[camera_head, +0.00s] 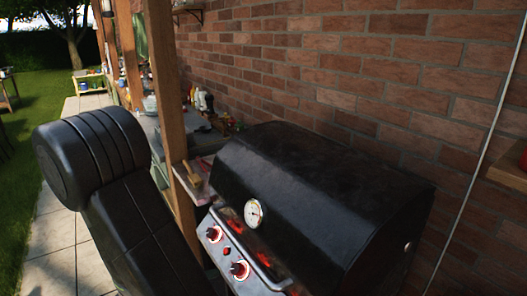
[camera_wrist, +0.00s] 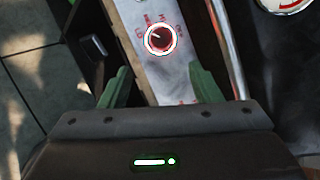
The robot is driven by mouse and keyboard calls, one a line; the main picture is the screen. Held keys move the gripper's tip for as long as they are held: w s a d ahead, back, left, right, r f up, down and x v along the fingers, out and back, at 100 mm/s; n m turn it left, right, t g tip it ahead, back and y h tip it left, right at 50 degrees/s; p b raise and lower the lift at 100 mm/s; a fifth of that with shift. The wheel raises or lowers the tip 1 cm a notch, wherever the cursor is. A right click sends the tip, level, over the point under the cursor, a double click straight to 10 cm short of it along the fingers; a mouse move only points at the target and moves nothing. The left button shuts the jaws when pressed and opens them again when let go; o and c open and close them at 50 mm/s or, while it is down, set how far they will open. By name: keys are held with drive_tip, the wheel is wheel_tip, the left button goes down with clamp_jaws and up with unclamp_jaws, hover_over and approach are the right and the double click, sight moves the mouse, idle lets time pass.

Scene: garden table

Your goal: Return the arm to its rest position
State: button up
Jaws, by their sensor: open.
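My gripper (camera_wrist: 162,85) shows in the wrist view with its two green fingers spread apart and nothing between them. Beyond the fingertips is a red-lit knob (camera_wrist: 160,39) on a pale metal control panel (camera_wrist: 140,12). In the head view my black arm fills the lower left, and its gripper is hidden there. A black grill (camera_head: 320,190) with a closed lid stands to the right of the arm. Its front panel carries two glowing red knobs, an upper one (camera_head: 213,234) and a lower one (camera_head: 239,269). I cannot tell which knob the wrist view shows.
A brick wall (camera_head: 360,60) runs behind the grill. A wooden post (camera_head: 165,90) stands between my arm and the grill. A cluttered counter (camera_head: 205,140) lies behind the post. A wooden shelf (camera_head: 507,170) juts in at right.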

sight(234, 269)
drive_tip(key=b+x, duration=0.1)
drive_tip(key=x, duration=1.3)
drive_tip(key=shift+s+d, duration=0.1)
drive_tip(key=m, duration=0.1)
drive_tip(key=m+h, duration=0.1)
drive_tip(key=m, duration=0.1)
drive_tip(key=shift+a, duration=0.25)
drive_tip(key=m+h+p, duration=0.1)
drive_tip(key=m, duration=0.2)
drive_tip(key=shift+m+h, duration=0.3)
drive_tip(key=shift+m, duration=0.1)
drive_tip(key=m+g+h+p, duration=0.1)
drive_tip(key=m, duration=0.2)
drive_tip(key=m+h+p, duration=0.1)
drive_tip(key=m, duration=0.1)
drive_tip(key=shift+f+m+g, duration=0.1)
drive_tip(key=shift+m+g, duration=0.3)
